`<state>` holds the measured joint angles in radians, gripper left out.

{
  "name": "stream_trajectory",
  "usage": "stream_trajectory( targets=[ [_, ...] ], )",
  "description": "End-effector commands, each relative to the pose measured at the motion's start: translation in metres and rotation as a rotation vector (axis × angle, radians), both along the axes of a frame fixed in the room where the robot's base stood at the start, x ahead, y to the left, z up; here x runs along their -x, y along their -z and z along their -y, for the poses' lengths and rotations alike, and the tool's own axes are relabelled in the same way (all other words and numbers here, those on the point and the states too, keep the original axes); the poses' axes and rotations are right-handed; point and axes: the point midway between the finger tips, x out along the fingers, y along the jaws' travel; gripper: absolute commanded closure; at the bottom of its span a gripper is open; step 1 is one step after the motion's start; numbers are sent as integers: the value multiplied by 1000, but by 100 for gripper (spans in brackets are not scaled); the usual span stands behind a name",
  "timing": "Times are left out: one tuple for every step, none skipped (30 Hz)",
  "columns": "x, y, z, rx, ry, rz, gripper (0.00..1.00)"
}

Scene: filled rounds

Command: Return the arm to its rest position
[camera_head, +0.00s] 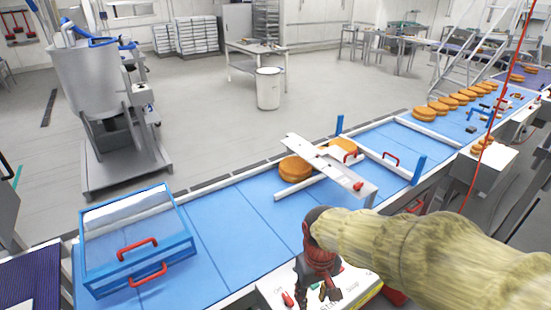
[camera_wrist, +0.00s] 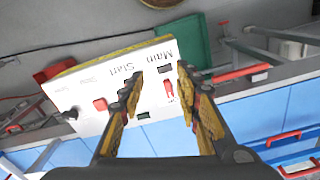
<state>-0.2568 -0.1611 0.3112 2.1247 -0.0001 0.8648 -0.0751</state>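My arm reaches in from the right in the head view under a pale yellow sleeve, and my gripper (camera_head: 326,290) hangs over the white control panel (camera_head: 275,291). In the wrist view my gripper (camera_wrist: 160,71) has its two fingers apart, with nothing between them. Beyond the fingertips the panel (camera_wrist: 75,88) shows the words Main and Start, a red button (camera_wrist: 100,104) and a red switch (camera_wrist: 168,89). I cannot tell whether a fingertip touches the panel.
A blue conveyor (camera_head: 235,235) runs behind the panel, carrying several round filled cakes (camera_head: 437,107). A metal guard (camera_head: 330,165) bridges it. A blue-framed clear cover (camera_head: 137,238) with red handles stands at left. A mixer (camera_head: 100,85) and a white bin (camera_head: 268,90) stand beyond.

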Motion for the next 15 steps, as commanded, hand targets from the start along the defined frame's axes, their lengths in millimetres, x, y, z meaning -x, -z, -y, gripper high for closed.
stream_trajectory(
  targets=[
    [10,-4,10,-8,33,32,67],
    [16,-8,15,-13,52,49,67],
    [24,-13,22,-19,76,72,67],
    [31,-16,27,-23,95,90,67],
    [37,-19,32,-28,113,109,67],
    [45,-23,39,-34,136,135,67],
    [52,-25,44,-39,152,156,67],
    [58,-27,48,-43,168,178,67],
    [65,-29,54,-49,189,207,67],
    [71,-30,59,-54,203,229,67],
    [76,-32,63,-58,217,254,67],
    [82,-33,68,-63,232,285,67],
    [87,-35,72,-67,243,309,67],
    [91,-36,75,-69,253,332,67],
    [95,-38,79,-73,266,364,67]
  ],
)
